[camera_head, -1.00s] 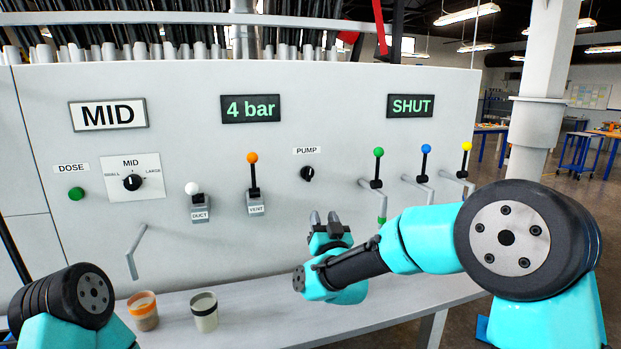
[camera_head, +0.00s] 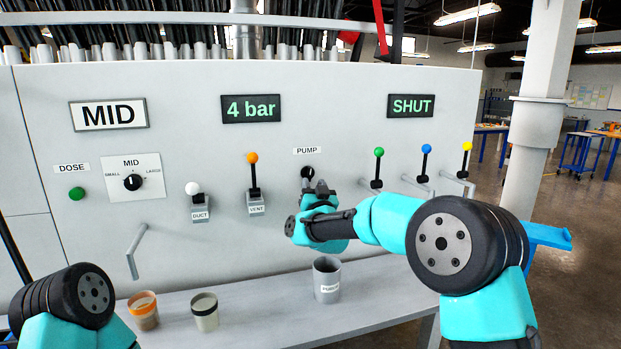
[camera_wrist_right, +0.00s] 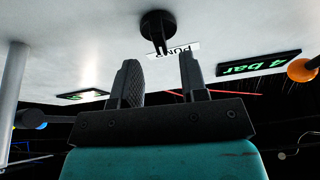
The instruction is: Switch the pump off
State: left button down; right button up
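The pump knob (camera_head: 308,173) is a small black rotary knob on the grey panel, under the white PUMP label (camera_head: 307,151). It also shows in the right wrist view (camera_wrist_right: 158,32), beyond the fingertips. My right gripper (camera_head: 314,187) is just below the knob, fingers pointing up at it. In the right wrist view the gripper (camera_wrist_right: 158,75) is open with nothing between its fingers, and the knob is apart from them. My left gripper is outside the head view; only part of my left arm shows at the lower left.
A grey cup marked PURGE (camera_head: 327,283) stands on the bench (camera_head: 380,290) below my right arm. Two more cups (camera_head: 143,310) (camera_head: 204,312) stand left. Vent lever (camera_head: 254,175) and green-knobbed lever (camera_head: 378,165) flank the knob. Displays read 4 bar (camera_head: 251,108) and SHUT (camera_head: 410,105).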

aim_at(310, 175)
jog(key=shift+x, duration=2.25)
grip_shut()
